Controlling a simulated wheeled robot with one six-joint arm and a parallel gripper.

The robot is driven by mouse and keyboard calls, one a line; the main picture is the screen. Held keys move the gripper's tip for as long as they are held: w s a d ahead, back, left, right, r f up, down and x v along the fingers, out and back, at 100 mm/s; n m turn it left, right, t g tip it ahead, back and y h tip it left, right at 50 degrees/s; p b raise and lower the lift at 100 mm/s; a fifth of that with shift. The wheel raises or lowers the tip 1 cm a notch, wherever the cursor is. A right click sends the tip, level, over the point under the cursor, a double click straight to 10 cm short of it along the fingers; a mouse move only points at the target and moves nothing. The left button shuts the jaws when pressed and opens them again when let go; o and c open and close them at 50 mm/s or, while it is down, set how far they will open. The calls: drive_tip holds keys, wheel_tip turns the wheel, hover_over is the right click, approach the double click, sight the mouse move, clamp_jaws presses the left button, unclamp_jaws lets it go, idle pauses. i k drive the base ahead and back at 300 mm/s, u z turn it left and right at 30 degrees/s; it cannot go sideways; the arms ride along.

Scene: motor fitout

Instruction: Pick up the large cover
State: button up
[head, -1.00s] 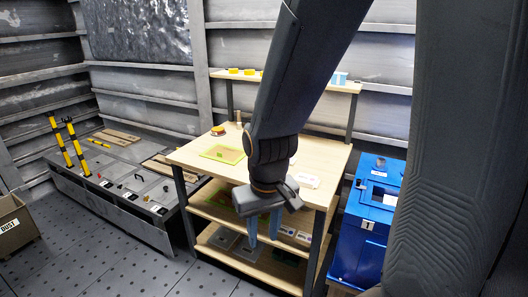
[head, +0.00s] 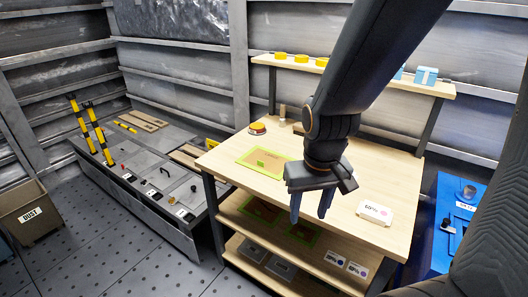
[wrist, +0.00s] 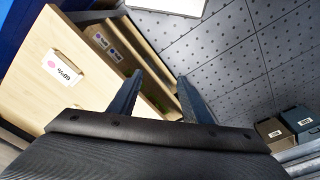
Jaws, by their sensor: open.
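My gripper (head: 309,213) is open and empty, its two blue-grey fingers pointing down by the front edge of the wooden workbench (head: 385,165). In the wrist view the open fingers (wrist: 160,78) have the bench and its shelves to the left and the floor to the right. No part is plainly marked as the large cover. Flat grey plates (head: 281,268) lie on the bottom shelf, and green-edged mats (head: 262,209) lie on the middle shelf, partly shaded. A white labelled block (head: 374,212) sits on the bench top, right of my gripper; it also shows in the wrist view (wrist: 64,68).
A green-framed mat (head: 246,160) and a red-and-yellow button (head: 258,127) are on the bench top. A blue cabinet (head: 462,208) stands right. A low grey platform (head: 140,170) with yellow-black posts and a dust bin (head: 30,214) are left. The floor between is clear.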

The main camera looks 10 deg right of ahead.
sight(269, 163)
drive_tip(key=k, duration=1.25)
drive_tip(key=u, duration=0.7)
drive_tip(key=i, duration=1.25)
drive_tip(key=z, duration=0.45)
drive_tip(key=i, duration=0.7)
drive_tip(key=z, duration=0.6)
